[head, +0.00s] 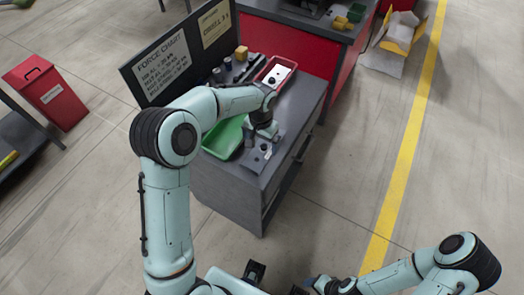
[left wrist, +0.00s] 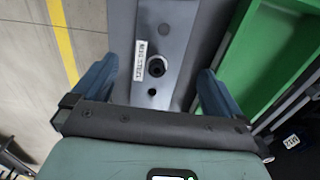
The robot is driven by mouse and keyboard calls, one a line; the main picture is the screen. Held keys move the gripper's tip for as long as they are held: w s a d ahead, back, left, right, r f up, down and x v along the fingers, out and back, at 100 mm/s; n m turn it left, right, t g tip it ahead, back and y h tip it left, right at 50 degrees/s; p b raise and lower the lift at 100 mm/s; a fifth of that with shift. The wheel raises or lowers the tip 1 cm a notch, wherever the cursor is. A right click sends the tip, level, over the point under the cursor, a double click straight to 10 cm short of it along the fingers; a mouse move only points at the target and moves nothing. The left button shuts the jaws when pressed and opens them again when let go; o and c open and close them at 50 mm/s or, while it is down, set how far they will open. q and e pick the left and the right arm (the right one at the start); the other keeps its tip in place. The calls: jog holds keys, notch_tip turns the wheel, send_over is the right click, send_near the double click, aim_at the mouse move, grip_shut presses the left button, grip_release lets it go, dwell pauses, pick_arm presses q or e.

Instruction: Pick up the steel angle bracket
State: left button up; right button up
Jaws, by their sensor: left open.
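The steel angle bracket (left wrist: 165,48) is a grey metal piece with dark holes and a white label reading "MILD STEEL" in the left wrist view. In the head view it (head: 262,155) lies on the grey bench top, partly hidden by my left gripper (head: 264,133). In the left wrist view my left gripper (left wrist: 158,88) is open, with one blue finger on each side of the bracket and a gap on both sides. My right gripper (head: 314,284) is low at the bottom edge of the head view, away from the bench, and its jaws are unclear.
A green tray (head: 222,140) is close beside the bracket, and it also shows in the left wrist view (left wrist: 235,62). A red tray (head: 291,65) holds a pale plate farther back. A force chart board (head: 165,62) stands along the bench's left side.

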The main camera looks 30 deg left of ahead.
aim_at(262, 148)
pick_arm(q)
notch_tip(262, 148, down, 5)
jog(key=shift+w+r, duration=0.15)
